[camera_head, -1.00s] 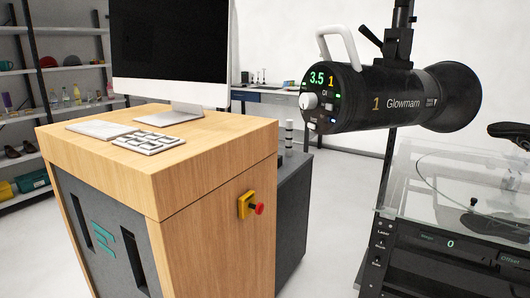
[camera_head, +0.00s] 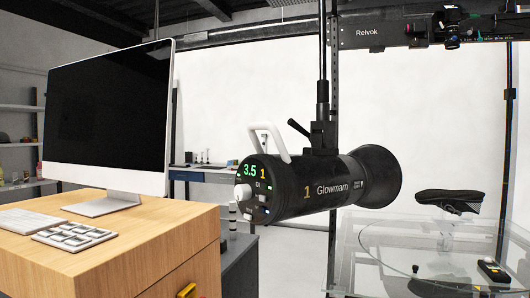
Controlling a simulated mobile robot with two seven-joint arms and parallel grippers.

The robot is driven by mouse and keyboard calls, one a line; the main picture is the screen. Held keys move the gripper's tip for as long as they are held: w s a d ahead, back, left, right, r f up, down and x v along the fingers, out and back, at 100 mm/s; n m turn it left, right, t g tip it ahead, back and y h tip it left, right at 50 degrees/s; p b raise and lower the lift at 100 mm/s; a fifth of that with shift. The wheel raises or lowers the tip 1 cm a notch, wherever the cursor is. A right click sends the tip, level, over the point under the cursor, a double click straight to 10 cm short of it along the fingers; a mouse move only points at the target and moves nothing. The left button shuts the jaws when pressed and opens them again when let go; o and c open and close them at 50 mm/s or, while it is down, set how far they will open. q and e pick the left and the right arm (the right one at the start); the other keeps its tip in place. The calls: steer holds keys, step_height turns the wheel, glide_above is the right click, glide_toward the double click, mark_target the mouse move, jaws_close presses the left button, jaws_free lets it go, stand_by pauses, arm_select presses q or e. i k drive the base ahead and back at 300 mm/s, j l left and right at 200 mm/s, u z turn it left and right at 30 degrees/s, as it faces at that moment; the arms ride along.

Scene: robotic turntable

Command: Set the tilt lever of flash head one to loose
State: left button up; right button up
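Flash head one (camera_head: 310,188) is a black cylinder marked "1 Glowmam", hanging from a vertical pole right of the picture's middle. Its rear panel reads 3.5 and 1 and carries a white knob; a white handle (camera_head: 268,140) rises above it. The black tilt lever (camera_head: 299,128) sticks out up and to the left from the bracket (camera_head: 320,138) on top of the head. Whether the lever is tight or loose cannot be told. Neither of my grippers is in view.
A wooden cabinet (camera_head: 190,236) with a monitor (camera_head: 110,115), keyboard and keypad stands at left. An overhead rail (camera_head: 420,32) marked "Relvok" crosses the top right.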

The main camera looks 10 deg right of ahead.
mark_target(293, 124)
steer(key=j+z, duration=0.15)
steer(key=z, duration=0.3)
steer(key=j+z, duration=0.2)
steer(key=z, duration=0.25)
steer(key=j+z, duration=0.2)
steer(key=z, duration=0.2)
steer(key=k+j+z, duration=0.15)
steer(key=j+z, duration=0.15)
steer(key=k+j+z, duration=0.25)
steer(key=j, duration=0.25)
steer(key=k+j, duration=0.2)
steer(key=j, duration=0.2)
steer(key=k+j+z, duration=0.1)
steer(key=j, duration=0.25)
steer(key=k+j, duration=0.25)
steer(key=j, duration=0.15)
steer(key=k+j+z, duration=0.1)
steer(key=j, duration=0.25)
steer(key=k, duration=0.1)
